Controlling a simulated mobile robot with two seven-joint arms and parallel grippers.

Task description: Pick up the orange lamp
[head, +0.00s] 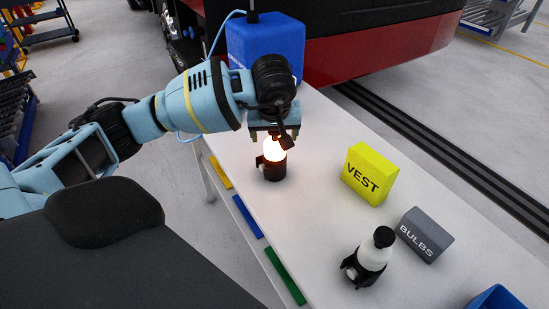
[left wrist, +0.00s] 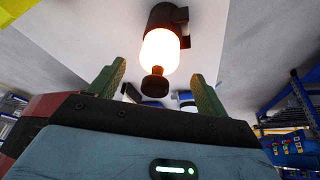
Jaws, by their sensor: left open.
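The orange lamp (head: 273,150) glows and stands upright in a black holder (head: 271,170) on the white table. In the left wrist view the glowing lamp (left wrist: 159,52) has a dark knob at its end and sits between the lines of the two fingers, beyond their tips. My left gripper (head: 273,134) is open and hangs just above the lamp, its fingers apart at the lamp's top. In the left wrist view its green fingers (left wrist: 157,75) are spread and empty. The lamp's top is partly hidden by the gripper in the head view. My right gripper is not in view.
A white lamp (head: 373,254) with a black cap stands in a black holder at the front. A yellow VEST box (head: 370,174), a grey BULBS box (head: 424,234) and a blue bin (head: 497,298) stand right. A blue container (head: 266,42) stands behind my gripper. Table (head: 318,200) between them is clear.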

